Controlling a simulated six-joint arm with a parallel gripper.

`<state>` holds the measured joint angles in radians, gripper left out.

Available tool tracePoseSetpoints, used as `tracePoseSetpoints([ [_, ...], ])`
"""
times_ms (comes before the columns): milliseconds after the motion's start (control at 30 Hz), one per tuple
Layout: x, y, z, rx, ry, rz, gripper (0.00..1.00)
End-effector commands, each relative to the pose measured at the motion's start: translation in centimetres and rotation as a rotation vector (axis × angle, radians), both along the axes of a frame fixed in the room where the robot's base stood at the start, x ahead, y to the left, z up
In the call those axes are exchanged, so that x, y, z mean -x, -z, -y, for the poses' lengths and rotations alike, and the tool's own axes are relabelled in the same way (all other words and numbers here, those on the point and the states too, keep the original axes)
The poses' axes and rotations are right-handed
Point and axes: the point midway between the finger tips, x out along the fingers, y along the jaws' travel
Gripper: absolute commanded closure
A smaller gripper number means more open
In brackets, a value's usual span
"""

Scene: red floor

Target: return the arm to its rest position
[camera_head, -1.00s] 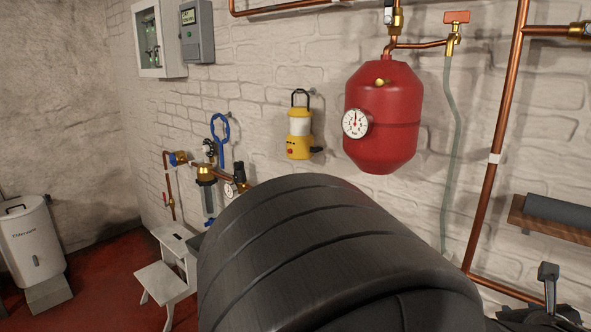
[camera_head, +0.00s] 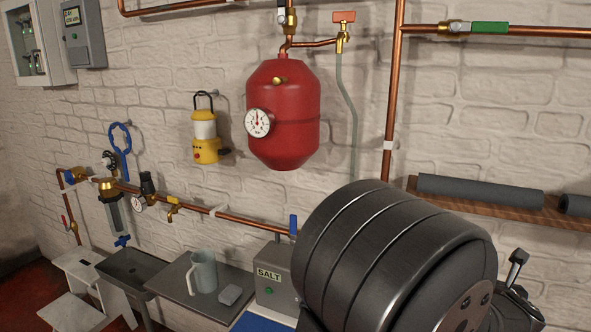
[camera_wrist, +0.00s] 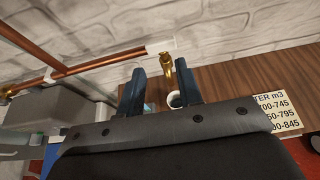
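My gripper (camera_wrist: 160,84) shows in the wrist view with its two dark fingers apart and nothing held between them. Beyond the fingers are a wooden board, a small round white-rimmed container (camera_wrist: 175,100) and a brass fitting (camera_wrist: 167,63); I cannot tell their distance from the fingertips. In the head view my dark ribbed arm fills the lower right and hides part of the bench area. My gripper cannot be made out clearly there.
A copper pipe (camera_head: 245,221) runs along the brick wall, with a red tank (camera_head: 291,124) and yellow lantern (camera_head: 204,150) above. A grey SALT box (camera_head: 277,281), jug (camera_head: 203,272) and sink (camera_head: 128,265) stand below. A wooden shelf (camera_head: 460,203) holds grey rolls at right.

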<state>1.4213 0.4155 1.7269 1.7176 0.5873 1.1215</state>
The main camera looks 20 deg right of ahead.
Motion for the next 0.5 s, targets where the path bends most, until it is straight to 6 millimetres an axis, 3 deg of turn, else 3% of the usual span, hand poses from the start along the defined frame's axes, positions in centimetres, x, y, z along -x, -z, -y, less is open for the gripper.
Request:
tracePoseSetpoints([
  [300,-3.2,1.9,3.1,-0.001,-0.003,-0.001,0.67],
  [500,-4.0,2.4,4.0,0.0,-0.001,-0.001,0.67],
])
